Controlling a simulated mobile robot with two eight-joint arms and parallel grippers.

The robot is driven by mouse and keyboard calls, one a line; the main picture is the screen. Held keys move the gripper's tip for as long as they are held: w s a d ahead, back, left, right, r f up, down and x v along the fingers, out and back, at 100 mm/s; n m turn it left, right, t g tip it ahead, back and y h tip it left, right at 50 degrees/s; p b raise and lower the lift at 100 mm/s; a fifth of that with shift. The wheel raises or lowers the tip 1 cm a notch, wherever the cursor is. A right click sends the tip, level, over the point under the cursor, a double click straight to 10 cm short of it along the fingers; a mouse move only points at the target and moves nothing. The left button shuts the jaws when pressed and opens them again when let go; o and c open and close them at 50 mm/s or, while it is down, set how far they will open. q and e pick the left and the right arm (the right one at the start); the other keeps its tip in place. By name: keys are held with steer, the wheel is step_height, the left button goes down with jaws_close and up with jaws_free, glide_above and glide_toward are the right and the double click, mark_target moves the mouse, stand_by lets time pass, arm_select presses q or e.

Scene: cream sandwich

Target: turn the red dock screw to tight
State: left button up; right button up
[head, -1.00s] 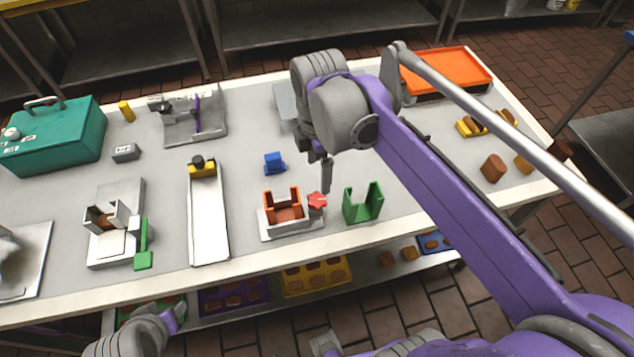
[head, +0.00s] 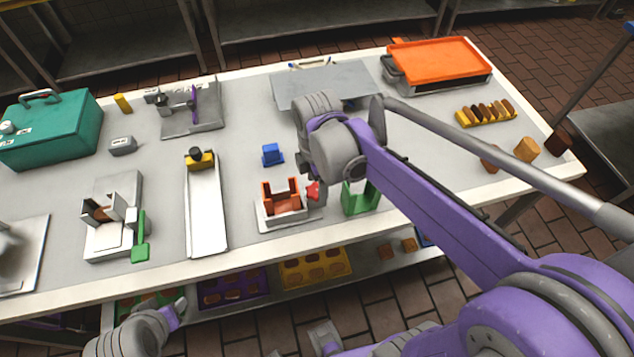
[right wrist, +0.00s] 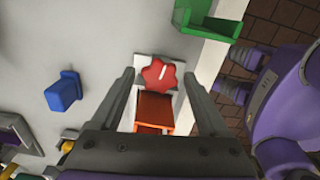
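The red dock screw (head: 313,190) sits at the right side of the orange dock (head: 285,203) on its light base plate. In the right wrist view the screw (right wrist: 160,74) is a lobed red knob with a white mark, beside the dock (right wrist: 153,112). My right gripper (head: 318,196) is low at the screw, partly hidden by its own wrist in the head view. In the right wrist view its two fingers (right wrist: 160,80) stand apart on either side of the screw, with gaps showing. Part of my left arm shows at the bottom left; its fingers are unclear.
A green holder (head: 361,200) stands just right of the screw, partly behind my right arm. A blue block (head: 272,154) stands behind the dock. A white tray (head: 207,215) lies to the left. The counter between tray and dock is clear.

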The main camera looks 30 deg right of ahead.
steer(key=c, duration=1.1)
steer(key=shift+m, duration=0.4)
steer(key=m, duration=0.6)
steer(key=shift+s, duration=0.1)
steer(key=m, duration=0.7)
steer(key=shift+a, duration=0.1)
steer(key=o, duration=1.4)
steer(key=shift+c, duration=0.2)
